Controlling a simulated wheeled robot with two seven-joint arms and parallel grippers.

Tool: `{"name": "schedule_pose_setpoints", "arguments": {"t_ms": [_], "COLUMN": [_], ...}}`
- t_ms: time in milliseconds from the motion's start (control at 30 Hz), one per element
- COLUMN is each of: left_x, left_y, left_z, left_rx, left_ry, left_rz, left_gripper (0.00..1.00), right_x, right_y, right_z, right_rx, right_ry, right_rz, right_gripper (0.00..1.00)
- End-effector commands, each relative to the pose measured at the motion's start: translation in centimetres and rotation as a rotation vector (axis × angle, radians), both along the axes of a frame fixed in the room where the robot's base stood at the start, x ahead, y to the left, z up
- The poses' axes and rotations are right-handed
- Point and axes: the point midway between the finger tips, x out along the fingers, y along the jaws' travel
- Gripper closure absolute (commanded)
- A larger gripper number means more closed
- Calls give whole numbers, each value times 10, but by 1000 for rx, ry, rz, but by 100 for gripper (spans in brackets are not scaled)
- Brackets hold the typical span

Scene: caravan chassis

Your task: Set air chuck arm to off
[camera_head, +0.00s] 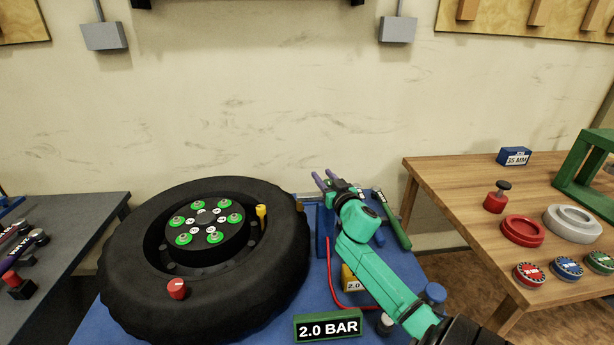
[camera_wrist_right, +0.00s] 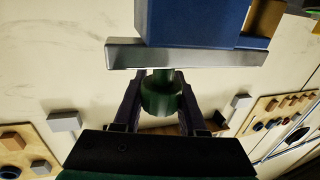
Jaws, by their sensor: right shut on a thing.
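In the right wrist view, a green round knob (camera_wrist_right: 161,97) hangs on a short stem from a grey metal bar (camera_wrist_right: 185,54) on a blue block (camera_wrist_right: 195,22). My right gripper (camera_wrist_right: 160,82) has one dark finger on each side of the knob and is shut on it. In the head view, my right gripper (camera_head: 321,178) is at the top of a blue upright post (camera_head: 322,232) beside the tyre (camera_head: 285,265). The knob is hidden there. I cannot tell the position of the air chuck arm. My left gripper is not in view.
A red hose (camera_head: 331,285) runs beside the post. A "2.0 BAR" sign (camera_head: 328,326) stands at the front of the blue table. A wooden table (camera_head: 450,180) with rings and discs is at the right, and a grey table (camera_head: 85,215) at the left.

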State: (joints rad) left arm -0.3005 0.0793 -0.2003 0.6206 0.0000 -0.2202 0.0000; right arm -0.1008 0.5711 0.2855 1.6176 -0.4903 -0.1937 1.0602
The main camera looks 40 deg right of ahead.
Motion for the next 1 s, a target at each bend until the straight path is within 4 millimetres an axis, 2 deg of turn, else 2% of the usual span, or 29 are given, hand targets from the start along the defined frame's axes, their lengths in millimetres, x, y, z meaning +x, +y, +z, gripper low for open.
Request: {"name": "schedule_pose_setpoints", "arguments": {"t_ms": [300,333,367,400,767,867,1000], "left_x": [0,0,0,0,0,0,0], "left_y": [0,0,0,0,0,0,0], "left_z": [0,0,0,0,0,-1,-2], "left_rx": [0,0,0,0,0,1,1], "left_ry": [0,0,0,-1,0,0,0], "left_rz": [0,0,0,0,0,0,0], "left_gripper": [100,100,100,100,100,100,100], "right_x": [-3,-3,-3,-3,-5,-15,-40], "right_y": [-5,-5,-5,-5,-2,2,12], "right_z": [-1,-1,-1,-1,-1,-2,-3], "right_rx": [1,1,1,0,1,2,3], "right_ry": [2,2,2,1,0,0,2], "right_rz": [-7,-8,-8,-7,-4,-4,-4], "right_gripper": [100,48,36,29,29,29,29]}}
